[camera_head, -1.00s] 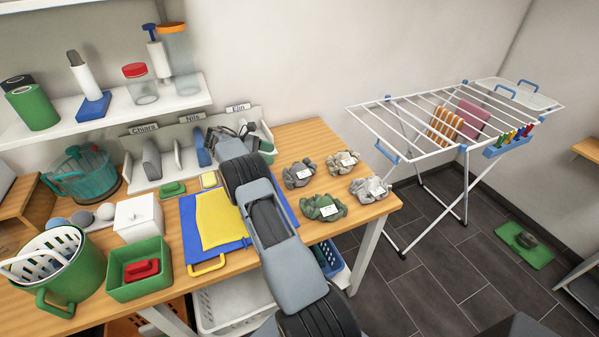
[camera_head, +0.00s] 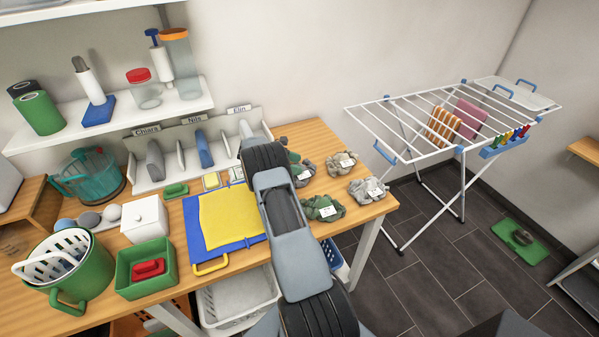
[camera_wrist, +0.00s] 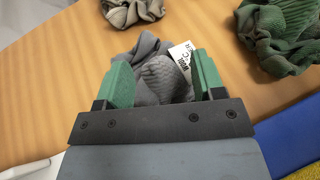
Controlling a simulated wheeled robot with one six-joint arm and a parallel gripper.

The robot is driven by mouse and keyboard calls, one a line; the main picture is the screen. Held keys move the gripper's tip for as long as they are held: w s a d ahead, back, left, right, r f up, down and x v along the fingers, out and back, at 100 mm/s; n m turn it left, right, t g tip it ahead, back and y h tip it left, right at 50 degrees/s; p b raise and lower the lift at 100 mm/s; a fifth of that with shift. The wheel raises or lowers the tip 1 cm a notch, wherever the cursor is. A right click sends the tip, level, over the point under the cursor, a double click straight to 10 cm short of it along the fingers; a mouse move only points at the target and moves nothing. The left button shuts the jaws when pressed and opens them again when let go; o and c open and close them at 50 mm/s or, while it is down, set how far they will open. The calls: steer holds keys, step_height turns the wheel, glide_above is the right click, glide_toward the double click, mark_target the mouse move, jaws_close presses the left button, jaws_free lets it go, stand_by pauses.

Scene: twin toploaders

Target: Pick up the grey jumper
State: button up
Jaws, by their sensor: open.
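The grey jumper (camera_wrist: 160,82), a crumpled dark grey knit with a white printed label, lies on the wooden table. In the wrist view my gripper (camera_wrist: 163,72) is open, with a green finger on each side of it. I cannot tell whether the fingers touch it. In the head view the jumper (camera_head: 303,172) shows just right of my arm, partly hidden by it. A green crumpled garment (camera_head: 322,208) lies nearer the front; it also shows in the wrist view (camera_wrist: 284,34). Two paler grey garments (camera_head: 341,163) (camera_head: 368,190) lie to the right.
A blue board with a yellow cloth (camera_head: 228,216) lies left of my arm. Behind are name-labelled dividers (camera_head: 188,160). A green box (camera_head: 146,268) and a white box (camera_head: 143,218) stand further left. A drying rack (camera_head: 450,130) stands right of the table.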

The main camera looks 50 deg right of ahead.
jaws_close()
stand_by(0.7)
stand_by(0.8)
